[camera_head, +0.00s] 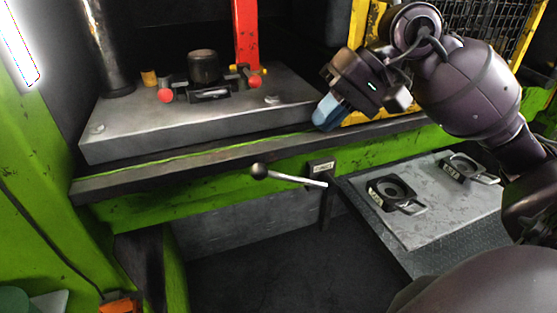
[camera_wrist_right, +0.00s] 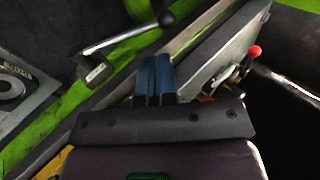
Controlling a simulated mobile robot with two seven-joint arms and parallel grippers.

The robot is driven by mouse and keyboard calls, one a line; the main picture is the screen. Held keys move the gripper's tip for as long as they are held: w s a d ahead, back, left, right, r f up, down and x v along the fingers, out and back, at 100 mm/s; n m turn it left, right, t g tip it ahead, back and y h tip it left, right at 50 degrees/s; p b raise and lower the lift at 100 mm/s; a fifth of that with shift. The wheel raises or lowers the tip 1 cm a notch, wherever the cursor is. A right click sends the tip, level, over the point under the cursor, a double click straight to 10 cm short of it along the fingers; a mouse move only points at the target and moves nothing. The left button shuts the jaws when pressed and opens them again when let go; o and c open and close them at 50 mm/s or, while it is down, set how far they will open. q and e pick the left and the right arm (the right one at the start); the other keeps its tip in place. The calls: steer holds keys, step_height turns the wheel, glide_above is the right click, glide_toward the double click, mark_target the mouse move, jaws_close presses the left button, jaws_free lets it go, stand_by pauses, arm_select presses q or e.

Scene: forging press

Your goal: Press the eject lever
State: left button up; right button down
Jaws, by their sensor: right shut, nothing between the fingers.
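The eject lever (camera_head: 295,178) is a thin silver rod with a black ball knob on its left end. It sticks out in front of the green press frame, beside a small labelled block (camera_head: 322,168). The lever also shows at the upper left of the right wrist view (camera_wrist_right: 115,41), with its knob near the top. My right gripper (camera_head: 322,122) has blue fingers, shut and empty, above and to the right of the lever and apart from it. The closed fingers show in the right wrist view (camera_wrist_right: 154,70). My left gripper is not in view.
A grey press bed (camera_head: 200,125) carries a dark cylinder (camera_head: 204,66) and red-knobbed parts. A dark ledge (camera_head: 180,167) runs along its front above the lever. A grey side table (camera_head: 440,215) at right holds two dark fixtures. The space below the lever looks free.

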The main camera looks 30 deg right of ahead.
steer(key=shift+w+d+r+n+h, duration=0.15)
steer(key=shift+d+r+n+h, duration=0.1)
steer(key=shift+d+h, duration=0.25)
steer(key=shift+w+d+r+n+h, duration=0.15)
steer(key=shift+d+n+h, duration=0.1)
steer(key=shift+d+h, duration=0.2)
